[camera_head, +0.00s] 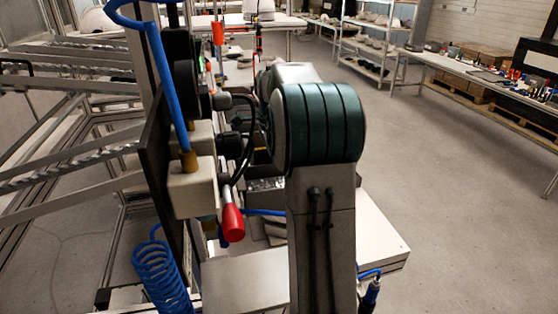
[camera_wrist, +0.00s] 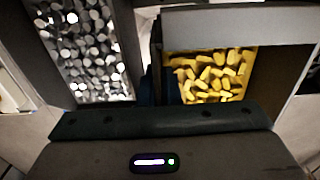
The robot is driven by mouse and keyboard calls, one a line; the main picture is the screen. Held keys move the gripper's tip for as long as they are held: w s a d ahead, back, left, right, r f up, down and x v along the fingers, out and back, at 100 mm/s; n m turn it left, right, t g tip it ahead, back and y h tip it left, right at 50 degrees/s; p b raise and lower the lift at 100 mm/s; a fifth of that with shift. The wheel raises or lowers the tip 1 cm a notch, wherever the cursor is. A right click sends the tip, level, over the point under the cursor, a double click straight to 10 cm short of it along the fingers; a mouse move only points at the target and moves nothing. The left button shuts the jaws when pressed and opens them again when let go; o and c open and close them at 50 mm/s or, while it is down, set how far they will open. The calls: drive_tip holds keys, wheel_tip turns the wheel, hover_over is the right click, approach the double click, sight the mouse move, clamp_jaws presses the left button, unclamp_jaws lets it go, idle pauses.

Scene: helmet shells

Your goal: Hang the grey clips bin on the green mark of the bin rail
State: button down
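In the wrist view a dark-walled bin of grey and white clips (camera_wrist: 84,48) fills the upper left. My gripper (camera_wrist: 158,88) shows dark fingers between this bin and a bin of yellow pieces. The fingers are in shadow, so I cannot tell whether they are apart or closed on a bin wall. In the head view my arm blocks the gripper. I cannot make out the bin rail or its green mark in either view.
The bin of yellow pieces (camera_wrist: 212,74) sits to the right, with a grey panel (camera_wrist: 238,24) across its far side.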

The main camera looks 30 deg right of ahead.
sight(258, 163)
drive_tip(key=shift+w+a+b, duration=0.15)
drive_tip(key=shift+w+a, duration=0.1)
drive_tip(key=shift+a, duration=0.75)
drive_tip(key=shift+w+a+b, duration=0.15)
drive_tip(key=shift+w+a, duration=0.1)
drive_tip(key=shift+a, duration=0.7)
drive_tip(key=shift+f+b, duration=0.7)
drive_tip(key=shift+f, duration=0.4)
drive_tip(key=c, duration=1.6)
unclamp_jaws()
drive_tip(key=shift+o, duration=0.2)
wheel_tip(258, 163, up, 14)
drive_tip(key=shift+f, duration=0.1)
